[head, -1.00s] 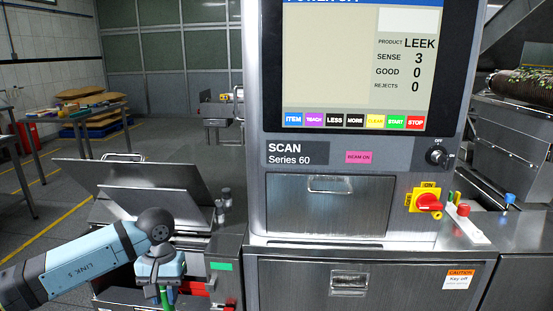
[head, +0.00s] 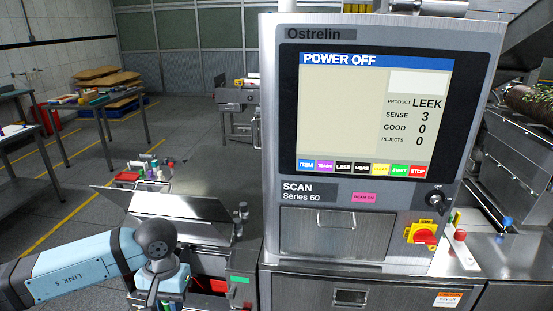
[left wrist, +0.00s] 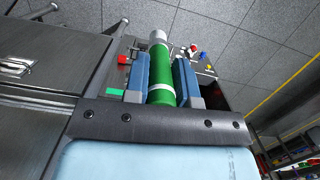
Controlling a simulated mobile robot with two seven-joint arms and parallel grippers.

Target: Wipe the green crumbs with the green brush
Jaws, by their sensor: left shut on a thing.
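My left gripper (left wrist: 162,80) is shut on a green cylinder with white bands (left wrist: 160,70), which looks like the green brush's handle. The cylinder lies between the two blue fingers and points away from the wrist. Its far end is a pale grey cap; no bristles show. In the head view my left arm comes in from the lower left, and its wrist (head: 160,275) is in front of the open metal bin; the fingers are cut off at the bottom edge. I see no green crumbs in either view. My right gripper is not in view.
The scanner cabinet (head: 380,240) with its screen stands right of my left arm. A tilted metal lid (head: 165,215) is just behind the wrist. A small cart with bottles (head: 150,170) and a table with coloured items (head: 105,98) stand farther back. Open floor lies between.

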